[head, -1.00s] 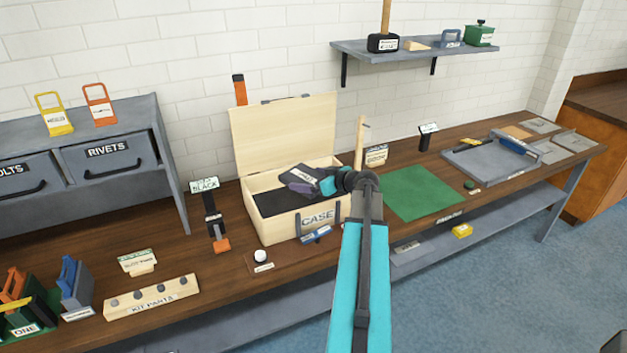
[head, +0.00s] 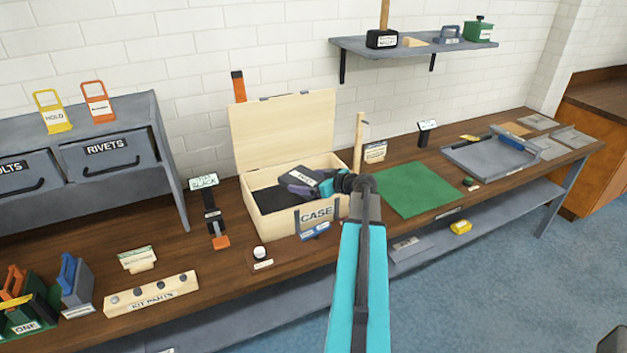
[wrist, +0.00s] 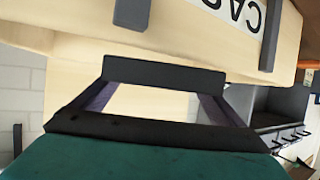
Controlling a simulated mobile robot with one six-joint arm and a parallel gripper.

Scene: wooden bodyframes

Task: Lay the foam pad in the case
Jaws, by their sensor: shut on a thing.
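The wooden case (head: 291,222) stands on the bench with its lid (head: 283,130) raised against the wall. Its inside shows a black surface (head: 266,200). My gripper (head: 300,182) reaches in from the right, over the case opening. It is shut on a dark grey slab, the foam pad (head: 295,174), which also shows as a dark bar (wrist: 165,74) between the purple fingers in the wrist view. The pad appears above the case floor; its gap to the floor cannot be told. The case front, label upside down, fills the top of the wrist view.
A wooden post (head: 358,140) and a small sign (head: 375,151) stand right of the case. A blue item (head: 315,231) lies in front. A green mat (head: 412,189) lies clear to the right.

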